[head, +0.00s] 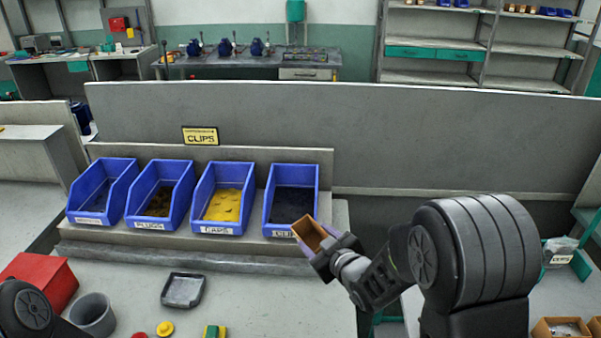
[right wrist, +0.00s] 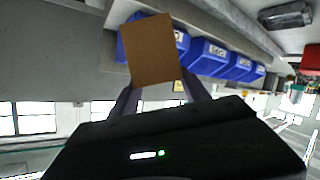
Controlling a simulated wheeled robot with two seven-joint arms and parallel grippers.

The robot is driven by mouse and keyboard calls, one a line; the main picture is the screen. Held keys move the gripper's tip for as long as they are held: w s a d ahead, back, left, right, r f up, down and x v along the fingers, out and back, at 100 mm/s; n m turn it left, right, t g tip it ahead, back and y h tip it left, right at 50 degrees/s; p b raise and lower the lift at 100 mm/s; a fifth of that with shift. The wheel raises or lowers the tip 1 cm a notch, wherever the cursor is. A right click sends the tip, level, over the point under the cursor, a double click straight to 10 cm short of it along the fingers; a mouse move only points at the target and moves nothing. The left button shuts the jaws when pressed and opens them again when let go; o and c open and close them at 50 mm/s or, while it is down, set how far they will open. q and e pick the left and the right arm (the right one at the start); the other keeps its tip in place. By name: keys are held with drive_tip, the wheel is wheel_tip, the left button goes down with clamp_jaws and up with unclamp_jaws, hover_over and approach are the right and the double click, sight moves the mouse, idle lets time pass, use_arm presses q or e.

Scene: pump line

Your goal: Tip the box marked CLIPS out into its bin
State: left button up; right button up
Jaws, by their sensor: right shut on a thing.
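A small brown cardboard box (head: 309,233) is held in my right gripper (head: 328,250), tilted, at the front right corner of the rightmost blue bin (head: 291,190). No marking on the box can be read. The right wrist view shows a plain brown face of the box (right wrist: 152,50) between the two fingers (right wrist: 158,95). The rightmost bin holds dark contents. Its label is partly covered by the box and starts with "CLI". I see nothing falling from the box. My left gripper is out of view; only part of my left arm shows at the lower left.
Several blue bins stand in a row, including PLUGS (head: 160,195) and CAPS (head: 222,204). A yellow CLIPS sign (head: 200,136) is on the grey panel behind. A red box (head: 40,281), grey cup (head: 93,315) and dark tray (head: 183,290) are on the near bench.

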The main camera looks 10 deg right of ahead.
drive_tip(key=shift+d+r+m+y+b, duration=0.35)
drive_tip(key=shift+m+y, duration=0.15)
drive_tip(key=shift+m, duration=0.4)
drive_tip(key=shift+a+r+m+g, duration=0.1)
drive_tip(key=shift+r+m+g, duration=0.05)
drive_tip(key=shift+m+g, duration=0.2)
drive_tip(key=shift+a+r+y, duration=0.1)
drive_tip(key=shift+a+y, duration=0.1)
drive_tip(key=shift+y, duration=0.3)
